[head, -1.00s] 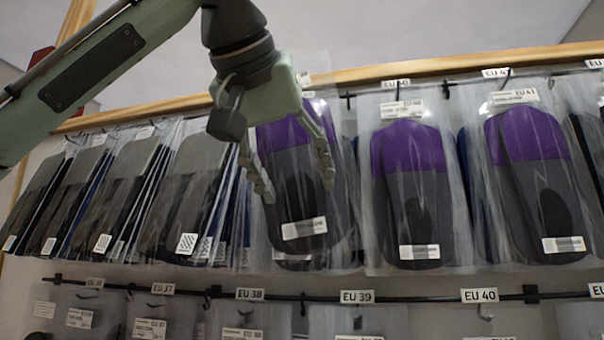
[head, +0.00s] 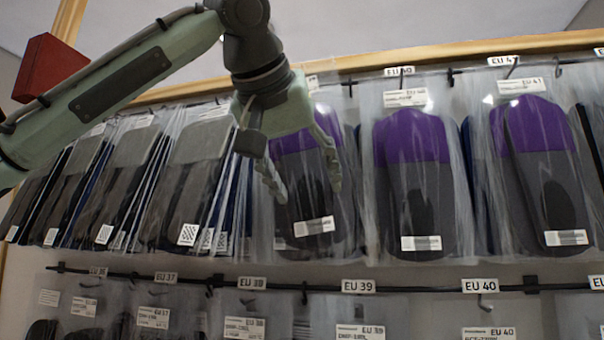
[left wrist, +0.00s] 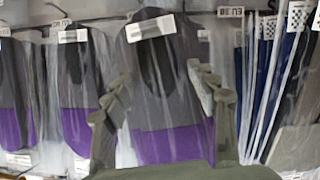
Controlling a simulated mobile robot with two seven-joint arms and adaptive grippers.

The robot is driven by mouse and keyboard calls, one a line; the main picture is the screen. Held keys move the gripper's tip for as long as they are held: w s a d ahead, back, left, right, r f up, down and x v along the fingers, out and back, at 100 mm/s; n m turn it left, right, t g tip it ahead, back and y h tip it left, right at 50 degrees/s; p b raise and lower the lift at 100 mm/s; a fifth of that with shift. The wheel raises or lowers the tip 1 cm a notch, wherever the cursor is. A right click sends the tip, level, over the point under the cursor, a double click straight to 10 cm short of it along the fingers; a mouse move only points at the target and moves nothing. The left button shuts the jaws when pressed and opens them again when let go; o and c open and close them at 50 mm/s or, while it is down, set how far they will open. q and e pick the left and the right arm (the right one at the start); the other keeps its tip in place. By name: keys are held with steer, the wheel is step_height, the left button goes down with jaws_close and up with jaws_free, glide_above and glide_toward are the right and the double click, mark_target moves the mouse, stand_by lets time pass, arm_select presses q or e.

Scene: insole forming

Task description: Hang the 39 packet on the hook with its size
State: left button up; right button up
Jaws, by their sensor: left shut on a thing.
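A clear packet with a purple-and-grey insole (head: 318,200) is in front of the upper rail, left of the EU 40 packets. My left gripper (head: 305,188) is shut on it, with one finger towards each side. The gripper hides its top, so I cannot read its size. In the left wrist view the packet (left wrist: 168,85) appears upside down between the fingers (left wrist: 160,108). On the lower rail, the EU 39 tag (head: 358,286) is below and right of the gripper, with a packet label reading EU 39 (head: 360,332) under it. My right gripper is not in view.
Purple-and-grey packets under EU 40 (head: 412,190) and EU 41 (head: 540,175) hang close on the right. Several grey packets (head: 190,180) crowd the left.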

mark_target(307, 178)
arm_select(q)
steer(key=shift+w+d+p, duration=0.25)
steer(key=shift+w+p, duration=0.05)
steer(key=shift+w, duration=0.55)
steer(key=shift+w+d+p, duration=0.25)
steer(key=shift+w+p, duration=0.05)
steer(key=shift+w, duration=0.5)
steer(key=shift+x, duration=0.75)
steer(key=shift+w+f, duration=0.1)
steer(key=shift+f, duration=0.1)
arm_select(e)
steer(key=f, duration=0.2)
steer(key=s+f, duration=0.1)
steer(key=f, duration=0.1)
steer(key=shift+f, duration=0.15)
arm_select(q)
steer(key=shift+f, duration=0.1)
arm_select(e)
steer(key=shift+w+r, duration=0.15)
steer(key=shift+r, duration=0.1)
arm_select(q)
steer(key=o, duration=1.3)
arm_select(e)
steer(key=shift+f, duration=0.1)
